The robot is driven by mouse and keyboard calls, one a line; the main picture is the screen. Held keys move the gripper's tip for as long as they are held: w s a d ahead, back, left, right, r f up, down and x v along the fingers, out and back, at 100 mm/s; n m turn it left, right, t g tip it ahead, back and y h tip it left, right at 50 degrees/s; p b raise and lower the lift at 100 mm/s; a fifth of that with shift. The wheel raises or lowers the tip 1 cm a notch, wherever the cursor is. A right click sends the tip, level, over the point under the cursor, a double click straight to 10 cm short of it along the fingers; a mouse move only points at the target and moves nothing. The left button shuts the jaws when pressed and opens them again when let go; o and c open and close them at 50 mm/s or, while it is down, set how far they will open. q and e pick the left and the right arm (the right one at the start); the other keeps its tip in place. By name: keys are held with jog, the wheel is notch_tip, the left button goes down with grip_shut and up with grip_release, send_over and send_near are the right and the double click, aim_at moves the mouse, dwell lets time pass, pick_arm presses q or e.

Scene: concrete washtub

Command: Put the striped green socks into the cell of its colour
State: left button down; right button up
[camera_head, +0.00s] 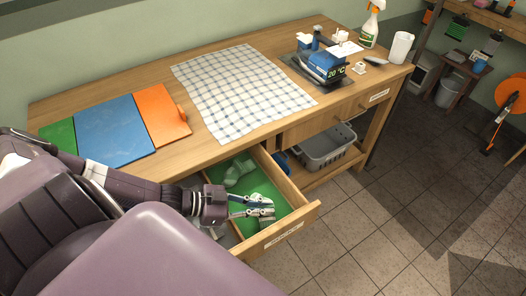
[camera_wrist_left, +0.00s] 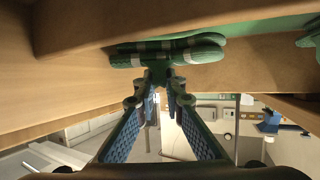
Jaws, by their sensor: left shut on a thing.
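The striped green socks (camera_wrist_left: 180,48), green with pale grey bands, are at the tips of my left gripper (camera_wrist_left: 165,80) in the left wrist view, and its fingers are shut on them. In the head view my left gripper (camera_head: 268,206) is over the open drawer (camera_head: 306,212), within its walls. A grey-green bundle (camera_head: 262,223) shows by its fingers. The cell under it has a green floor (camera_head: 268,188). Other green socks (camera_head: 239,171) lie at the cell's far end. I cannot tell whether the held socks touch the floor. My right gripper is not in view.
On the bench lie green (camera_head: 58,135), blue (camera_head: 115,130) and orange (camera_head: 160,115) panels and a checked cloth (camera_head: 240,90). A blue device (camera_head: 322,66) and a spray bottle (camera_head: 371,26) stand at the right. A grey basket (camera_head: 328,148) is on the shelf below.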

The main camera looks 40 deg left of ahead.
pick_arm(q)
jog(key=shift+f, duration=0.7)
jog(key=shift+f, duration=0.2)
jog(key=c, duration=2)
grip_release()
jog(key=shift+r, duration=0.25)
jog(key=p+v, duration=0.1)
jog(key=v, duration=1.1)
jog(key=shift+f, duration=0.15)
